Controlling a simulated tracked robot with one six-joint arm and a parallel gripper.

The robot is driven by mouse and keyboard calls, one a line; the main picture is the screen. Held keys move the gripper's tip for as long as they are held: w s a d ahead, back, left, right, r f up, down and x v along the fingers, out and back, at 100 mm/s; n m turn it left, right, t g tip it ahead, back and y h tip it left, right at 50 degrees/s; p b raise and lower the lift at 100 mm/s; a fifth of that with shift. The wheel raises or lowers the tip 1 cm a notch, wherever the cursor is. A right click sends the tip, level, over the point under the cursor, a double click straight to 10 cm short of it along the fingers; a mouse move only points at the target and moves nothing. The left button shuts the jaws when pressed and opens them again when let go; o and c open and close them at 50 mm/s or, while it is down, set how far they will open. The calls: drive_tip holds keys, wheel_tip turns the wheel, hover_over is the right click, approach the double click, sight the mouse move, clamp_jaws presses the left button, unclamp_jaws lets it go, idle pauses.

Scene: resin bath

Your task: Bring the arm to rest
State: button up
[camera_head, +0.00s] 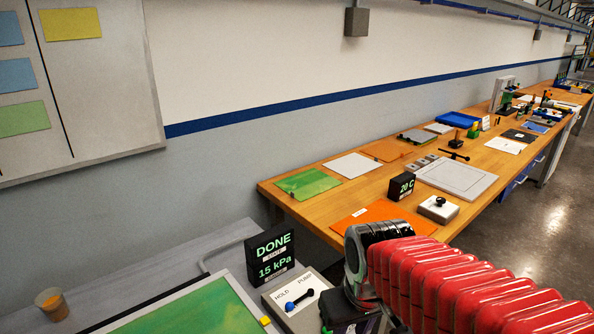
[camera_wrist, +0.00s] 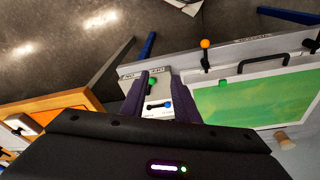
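My gripper (camera_wrist: 156,74) shows in the wrist view with its two dark fingers apart and nothing between their tips. Beyond the gap is the white switch box with its lever. In the head view my gripper (camera_head: 350,322) is a dark shape at the bottom, beside the switch box (camera_head: 273,298) and mostly hidden by my red-sleeved arm. The box is marked HOLD and PUMP. Its lever (camera_head: 300,299) has a blue knob at the HOLD-side end. I cannot tell whether a finger touches the box. A black display (camera_head: 270,254) reads DONE and 15 kPa.
The green-surfaced bath (camera_head: 185,312) lies at lower left; in the wrist view an orange-knobbed lever (camera_wrist: 205,55) stands at its edge. The wooden bench (camera_head: 275,189) carries a 20 C display (camera_head: 401,186), a small switch box (camera_head: 438,209) and several sheets. Open floor (camera_head: 540,220) lies right.

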drive_tip(key=s+d+r+m+t, duration=0.3)
drive_tip(key=s+d+r, duration=0.2)
drive_tip(key=s+d, duration=0.1)
drive_tip(key=shift+s, duration=0.15)
